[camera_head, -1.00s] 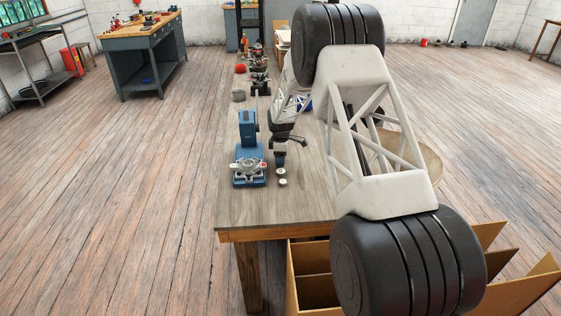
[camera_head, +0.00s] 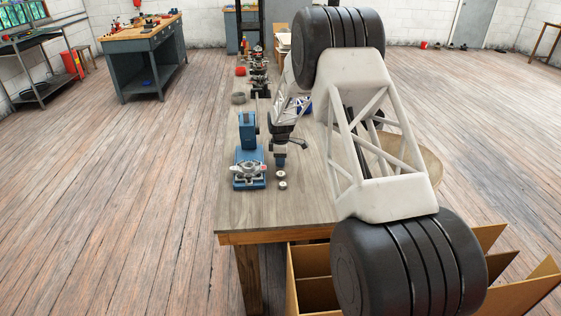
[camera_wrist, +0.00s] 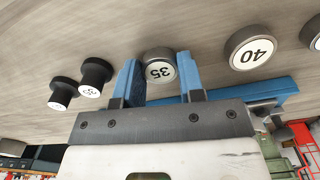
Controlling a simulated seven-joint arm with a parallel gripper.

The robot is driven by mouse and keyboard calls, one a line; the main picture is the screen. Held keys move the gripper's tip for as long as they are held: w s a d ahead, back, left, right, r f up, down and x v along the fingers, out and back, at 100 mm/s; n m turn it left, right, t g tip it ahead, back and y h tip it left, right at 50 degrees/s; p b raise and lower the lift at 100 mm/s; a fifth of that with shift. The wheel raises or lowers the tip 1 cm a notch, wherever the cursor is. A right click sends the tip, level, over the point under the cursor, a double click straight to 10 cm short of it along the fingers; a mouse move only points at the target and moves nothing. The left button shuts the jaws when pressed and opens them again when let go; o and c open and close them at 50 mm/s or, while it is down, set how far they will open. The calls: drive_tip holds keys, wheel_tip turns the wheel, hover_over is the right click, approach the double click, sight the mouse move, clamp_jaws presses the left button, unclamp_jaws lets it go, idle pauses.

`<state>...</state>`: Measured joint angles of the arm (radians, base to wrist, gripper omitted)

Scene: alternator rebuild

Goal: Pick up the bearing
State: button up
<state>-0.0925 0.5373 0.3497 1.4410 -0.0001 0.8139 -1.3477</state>
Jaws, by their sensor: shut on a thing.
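The bearing (camera_wrist: 160,68) is a short, dark-rimmed round piece with a white face marked 35 in the wrist view. My gripper (camera_wrist: 159,76) has its two blue fingers shut on it, one finger at each side. In the head view my gripper (camera_head: 280,162) points down over the bench, just behind two small round pieces. The bearing cannot be made out between the fingers there. Whether it touches the bench is unclear.
A larger round piece (camera_wrist: 251,47) marked 40 stands right of my fingers, with two dark knobs (camera_wrist: 93,78) to the left. A blue press (camera_head: 249,160) stands close left on the bench (camera_head: 270,212). The bench front is clear.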

drive_tip(key=shift+r, duration=0.6)
wheel_tip(320, 180, up, 2)
drive_tip(key=shift+r, duration=0.1)
drive_tip(key=s, duration=0.5)
drive_tip(key=s+d+r, duration=0.1)
drive_tip(key=s, duration=1)
drive_tip(key=shift+d+r, duration=0.2)
drive_tip(key=shift+w, duration=0.1)
drive_tip(key=w+a+r, duration=0.4)
drive_tip(key=a, duration=0.3)
drive_tip(key=w+a+r, duration=0.4)
drive_tip(key=w+a, duration=0.1)
drive_tip(key=a, duration=0.2)
drive_tip(key=shift+a+r, duration=0.3)
drive_tip(key=shift+f, duration=0.2)
drive_tip(key=shift+f, duration=2.3)
